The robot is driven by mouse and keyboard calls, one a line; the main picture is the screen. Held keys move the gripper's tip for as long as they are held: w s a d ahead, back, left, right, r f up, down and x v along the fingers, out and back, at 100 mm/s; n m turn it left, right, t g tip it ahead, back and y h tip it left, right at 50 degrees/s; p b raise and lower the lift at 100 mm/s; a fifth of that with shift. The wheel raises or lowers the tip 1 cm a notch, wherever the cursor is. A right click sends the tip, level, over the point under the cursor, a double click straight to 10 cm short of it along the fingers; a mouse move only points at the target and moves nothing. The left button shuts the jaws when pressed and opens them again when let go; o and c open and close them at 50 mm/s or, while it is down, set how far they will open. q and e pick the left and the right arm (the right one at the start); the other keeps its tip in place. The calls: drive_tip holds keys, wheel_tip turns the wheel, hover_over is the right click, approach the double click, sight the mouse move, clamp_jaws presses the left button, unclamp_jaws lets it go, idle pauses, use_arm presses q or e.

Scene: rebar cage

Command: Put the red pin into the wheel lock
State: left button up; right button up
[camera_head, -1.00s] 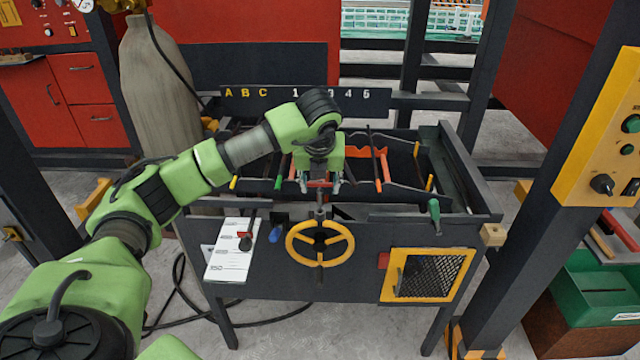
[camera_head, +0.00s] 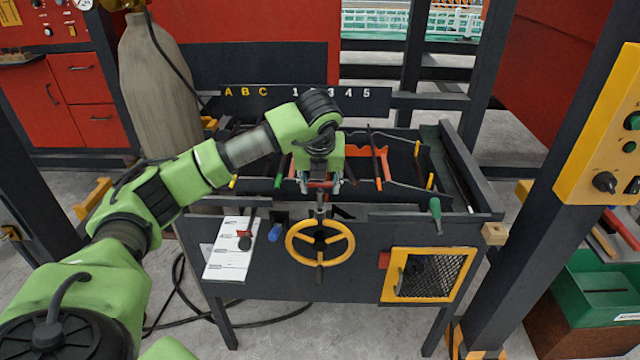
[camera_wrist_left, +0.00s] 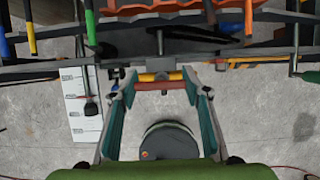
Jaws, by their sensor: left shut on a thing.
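My left gripper (camera_head: 320,186) is above the yellow handwheel (camera_head: 320,243) on the front of the dark bench. Its fingers point down and are shut on a red bar, which looks like the red pin (camera_wrist_left: 163,86). In the left wrist view the bar lies crosswise between the two fingertips. A yellow part with a grey middle shows just behind it, probably the wheel's rim and hub. A dark upright post (camera_head: 320,211) stands between the gripper and the wheel. I cannot tell whether the pin touches it. My right gripper is not in view.
The bench tray behind the gripper holds several coloured rods and an orange rack (camera_head: 374,165). A white label sheet (camera_head: 231,249), a blue handle (camera_head: 275,233), a green handle (camera_head: 435,210) and a yellow-framed mesh (camera_head: 428,275) are on the bench front. Floor in front is clear.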

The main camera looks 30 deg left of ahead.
sight(320, 199)
use_arm(q)
drive_tip(key=shift+f+b, duration=2.35)
drive_tip(key=shift+f, duration=0.4)
drive_tip(key=o, duration=1.2)
drive_tip(key=shift+o, duration=0.2)
drive_tip(key=shift+r, duration=0.1)
drive_tip(key=v, duration=1.2)
